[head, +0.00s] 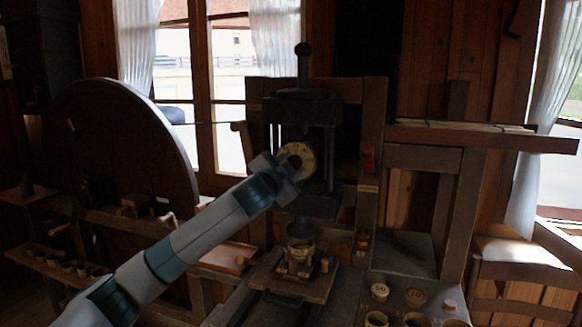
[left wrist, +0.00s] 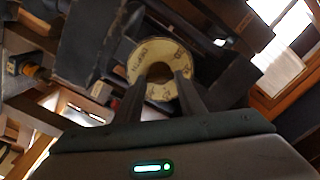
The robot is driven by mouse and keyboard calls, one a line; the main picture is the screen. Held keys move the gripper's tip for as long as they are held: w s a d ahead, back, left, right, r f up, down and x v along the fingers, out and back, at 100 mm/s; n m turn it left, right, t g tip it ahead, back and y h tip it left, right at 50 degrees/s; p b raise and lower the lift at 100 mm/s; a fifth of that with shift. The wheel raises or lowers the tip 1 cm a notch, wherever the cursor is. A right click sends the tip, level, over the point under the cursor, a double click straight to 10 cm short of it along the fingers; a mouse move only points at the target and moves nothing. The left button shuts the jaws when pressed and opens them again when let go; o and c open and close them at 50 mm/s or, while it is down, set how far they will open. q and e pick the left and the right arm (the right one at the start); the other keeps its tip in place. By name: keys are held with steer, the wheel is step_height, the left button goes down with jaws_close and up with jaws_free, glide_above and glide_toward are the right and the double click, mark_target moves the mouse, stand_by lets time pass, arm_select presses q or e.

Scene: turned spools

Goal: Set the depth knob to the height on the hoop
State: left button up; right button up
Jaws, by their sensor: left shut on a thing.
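The depth knob is a round cream dial (head: 296,158) with dark markings and a dark centre, on the front of the dark press (head: 303,112). In the left wrist view the dial (left wrist: 160,68) shows lettering around its ring; I cannot read the setting. My left gripper (head: 287,168) reaches the dial from the lower left. In the left wrist view its two fingers (left wrist: 161,75) are shut on the knob's middle. A hoop-like ring or cup (head: 301,247) sits on the wooden stand below the press; any height mark on it is too small to read. My right gripper is out of view.
Round pieces marked with numbers, one reading 50 (head: 380,291), lie on the bench at the lower right, with several small cups in front. A large dark wheel (head: 122,170) stands at left. A wooden shelf (head: 480,134) juts out at right.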

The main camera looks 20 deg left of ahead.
arm_select(q)
steer(key=shift+d, duration=0.1)
steer(key=n+b, duration=0.1)
steer(key=n, duration=0.2)
steer(key=shift+f+n, duration=0.1)
steer(key=shift+n, duration=0.2)
steer(key=shift+n+b, duration=0.35)
steer(key=shift+n, duration=1.55)
steer(key=shift+a, duration=0.2)
steer(key=o, duration=1)
steer(key=shift+r, duration=0.2)
steer(key=shift+o, duration=0.2)
steer(key=shift+s, duration=0.15)
